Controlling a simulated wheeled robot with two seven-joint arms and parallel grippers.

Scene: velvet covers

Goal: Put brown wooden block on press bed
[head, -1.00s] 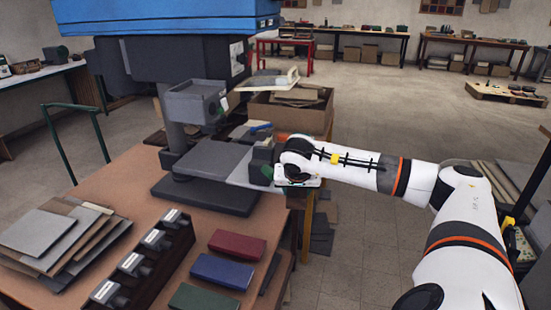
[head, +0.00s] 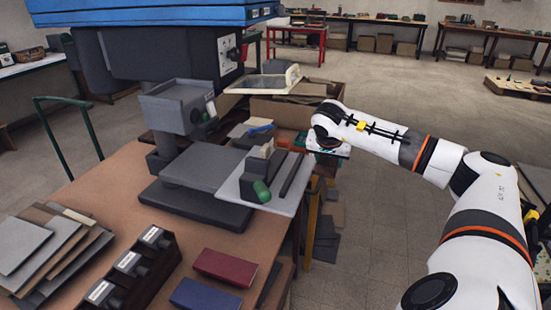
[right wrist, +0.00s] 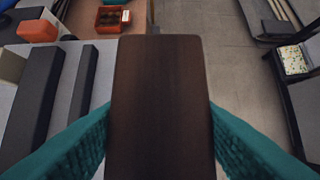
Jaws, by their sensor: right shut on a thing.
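The brown wooden block (right wrist: 158,105) fills the middle of the right wrist view, a dark flat piece with rounded corners. The teal fingers of my right gripper (right wrist: 160,125) press on its two sides. In the head view my right gripper (head: 328,150) is right of the press, beyond the side plate's right edge; the block is hidden there. The press bed (head: 203,168) is a bare dark grey plate under the press head, left of my gripper. My left gripper is not in view.
A pale side plate (head: 230,187) adjoins the bed and carries dark bars (head: 292,174) and a green-ended piece (head: 262,191). Red (head: 224,268) and blue (head: 205,295) blocks lie in front. A cardboard box (head: 275,108) stands behind. The floor at right is open.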

